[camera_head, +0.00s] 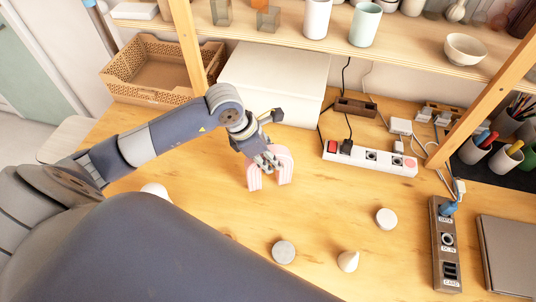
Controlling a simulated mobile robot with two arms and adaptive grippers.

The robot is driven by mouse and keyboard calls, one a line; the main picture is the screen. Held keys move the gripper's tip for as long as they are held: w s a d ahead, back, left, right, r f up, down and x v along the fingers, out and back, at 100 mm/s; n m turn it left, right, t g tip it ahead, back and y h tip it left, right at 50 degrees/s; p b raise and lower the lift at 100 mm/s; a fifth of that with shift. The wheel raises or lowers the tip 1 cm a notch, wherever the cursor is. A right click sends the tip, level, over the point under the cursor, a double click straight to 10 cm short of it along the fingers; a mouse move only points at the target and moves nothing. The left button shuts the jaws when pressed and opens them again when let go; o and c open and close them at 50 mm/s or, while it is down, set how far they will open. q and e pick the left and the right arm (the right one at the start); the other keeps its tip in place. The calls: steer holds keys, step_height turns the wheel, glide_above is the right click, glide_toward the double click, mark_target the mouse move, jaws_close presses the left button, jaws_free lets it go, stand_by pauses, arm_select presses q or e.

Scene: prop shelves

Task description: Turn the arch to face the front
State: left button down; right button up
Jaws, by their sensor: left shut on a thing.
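A pink arch (284,165) stands upright on the wooden table near the middle of the view, its two legs pointing down. My left gripper (266,160) reaches in from the left and is shut on the arch at its upper left part. The fingers cover some of the arch's top. The opening between the legs shows from my side, somewhat angled. My right gripper is not in view.
A white cone (348,261), a grey disc (284,252) and a white disc (386,219) stand in front of the arch. A power strip (369,158) lies behind right. A shelf (400,62) with cups is above. A white box (277,80) stands behind.

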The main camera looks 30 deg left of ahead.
arm_select(q)
steer(key=m+g+h, duration=0.1)
steer(key=m, duration=0.2)
steer(key=shift+w+a, duration=0.1)
steer(key=shift+r+m+g, duration=0.1)
steer(key=shift+m+g, duration=0.3)
steer(key=shift+m, duration=0.8)
steer(key=shift+f, duration=0.45)
steer(key=shift+f+b, duration=0.4)
steer(key=shift+b, duration=0.35)
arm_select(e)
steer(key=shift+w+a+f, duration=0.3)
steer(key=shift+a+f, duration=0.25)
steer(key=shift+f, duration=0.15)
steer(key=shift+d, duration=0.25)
arm_select(q)
steer(key=shift+f, duration=0.2)
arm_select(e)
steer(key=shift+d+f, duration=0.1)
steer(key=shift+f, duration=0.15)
arm_select(q)
steer(key=c, duration=1.2)
jaws_free()
